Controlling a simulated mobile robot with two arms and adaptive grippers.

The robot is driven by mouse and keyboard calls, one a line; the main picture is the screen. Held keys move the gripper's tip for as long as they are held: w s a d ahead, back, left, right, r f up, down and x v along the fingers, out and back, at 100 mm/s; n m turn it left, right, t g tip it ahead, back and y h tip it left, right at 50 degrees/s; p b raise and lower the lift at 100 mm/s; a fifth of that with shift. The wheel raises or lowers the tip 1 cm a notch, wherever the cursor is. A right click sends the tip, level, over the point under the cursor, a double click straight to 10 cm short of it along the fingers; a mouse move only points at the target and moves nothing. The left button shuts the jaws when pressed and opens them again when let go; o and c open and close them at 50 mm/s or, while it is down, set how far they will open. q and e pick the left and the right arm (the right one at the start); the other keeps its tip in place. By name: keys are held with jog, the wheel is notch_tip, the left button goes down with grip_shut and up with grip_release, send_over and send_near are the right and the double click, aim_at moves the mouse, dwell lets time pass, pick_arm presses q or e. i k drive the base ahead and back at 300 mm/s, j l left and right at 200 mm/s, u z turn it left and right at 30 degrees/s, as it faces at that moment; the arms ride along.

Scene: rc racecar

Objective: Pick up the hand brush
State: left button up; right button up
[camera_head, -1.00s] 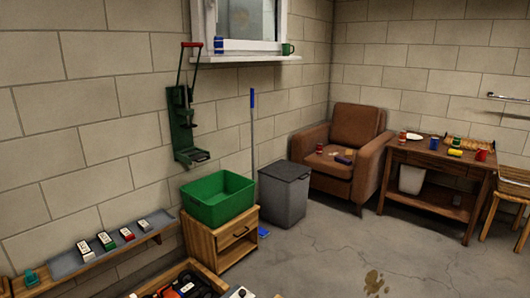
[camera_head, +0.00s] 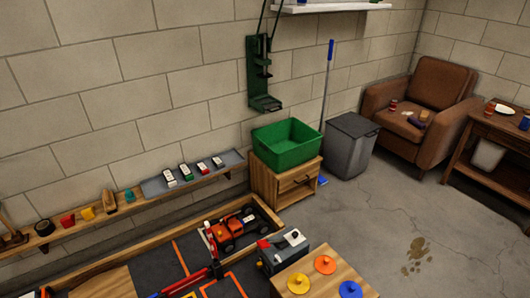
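I cannot single out the hand brush with certainty. A small upright tan-brown item (camera_head: 109,201) stands on the wall shelf at left; its shape is too small to tell. Another brown wooden item (camera_head: 10,238) sits at the shelf's far left end, cut by the picture edge. A long blue-handled broom or mop (camera_head: 329,75) leans on the wall behind the grey bin. Neither of my grippers shows in the head view.
The wooden wall shelf (camera_head: 75,238) also holds a black roll (camera_head: 44,228) and small coloured items. Below it is a wood-edged track area with an orange-red toy vehicle (camera_head: 232,229). A green tub (camera_head: 287,146) sits on a cabinet by the grey bin (camera_head: 350,147).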

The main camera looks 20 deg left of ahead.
aim_at(109, 204)
jog(key=u, duration=1)
